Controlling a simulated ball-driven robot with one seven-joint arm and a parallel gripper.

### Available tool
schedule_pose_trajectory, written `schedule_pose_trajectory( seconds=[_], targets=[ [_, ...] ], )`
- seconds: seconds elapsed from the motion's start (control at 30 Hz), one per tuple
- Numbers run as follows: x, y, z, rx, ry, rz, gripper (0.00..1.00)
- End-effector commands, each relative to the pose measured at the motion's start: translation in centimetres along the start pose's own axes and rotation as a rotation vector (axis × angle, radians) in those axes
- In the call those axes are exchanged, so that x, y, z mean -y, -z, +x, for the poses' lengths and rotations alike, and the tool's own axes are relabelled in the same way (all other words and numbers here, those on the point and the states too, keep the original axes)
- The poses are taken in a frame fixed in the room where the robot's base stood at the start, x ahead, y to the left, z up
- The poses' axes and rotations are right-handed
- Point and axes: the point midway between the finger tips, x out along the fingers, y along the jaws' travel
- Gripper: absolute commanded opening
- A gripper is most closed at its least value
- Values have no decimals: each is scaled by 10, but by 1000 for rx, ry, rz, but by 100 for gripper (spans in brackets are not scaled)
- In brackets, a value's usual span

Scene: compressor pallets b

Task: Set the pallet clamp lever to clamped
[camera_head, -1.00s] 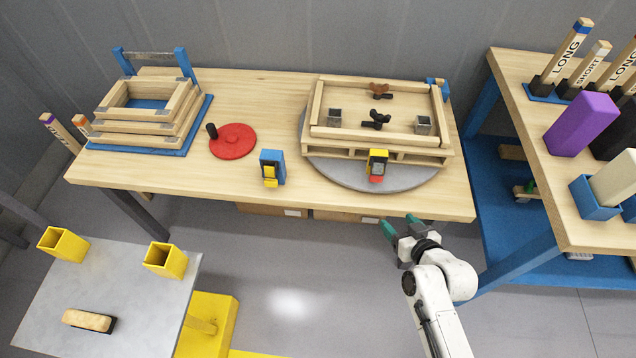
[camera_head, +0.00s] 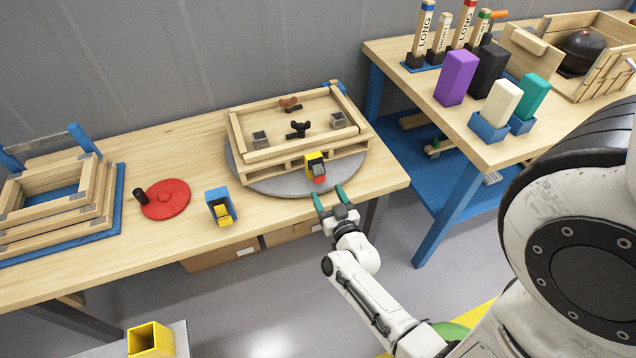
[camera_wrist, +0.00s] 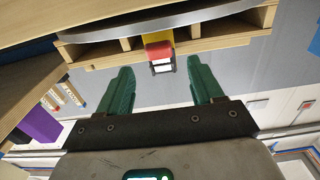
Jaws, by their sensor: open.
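What looks like the pallet clamp lever is a small yellow and black unit with a red end (camera_head: 317,168), at the front of the wooden pallet (camera_head: 290,168). Its red end points down toward the front of the table. In the wrist view the red end (camera_wrist: 158,50) hangs between and beyond my fingertips. My gripper (camera_head: 330,197) has its green fingers spread, just in front of the lever and empty. In the wrist view my gripper (camera_wrist: 157,75) shows a clear gap to the lever. The far side of the lever is hidden.
The pallet rests on a grey round plate (camera_head: 270,187). A blue holder with a yellow part (camera_head: 219,206) and a red disc with a black knob (camera_head: 167,200) stand to the left. A second bench with coloured blocks (camera_head: 456,78) stands right.

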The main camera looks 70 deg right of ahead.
Motion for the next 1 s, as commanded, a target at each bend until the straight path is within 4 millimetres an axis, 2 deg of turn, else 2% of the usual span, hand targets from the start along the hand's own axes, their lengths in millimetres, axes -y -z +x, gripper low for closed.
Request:
schedule_pose_trajectory(
  seconds=[0.1, 0.3, 0.5, 0.73, 0.77, 1.0],
  targets=[
    [1, 0, 23, -2, 1, 0, 66],
    [0, 0, 49, -1, 0, 0, 66],
    [0, 0, 58, 1, 1, 0, 66],
    [0, 0, 58, 1, 1, 0, 66],
    [0, 0, 58, 1, 1, 0, 65],
    [0, 0, 58, 1, 1, 0, 42]
  ],
)
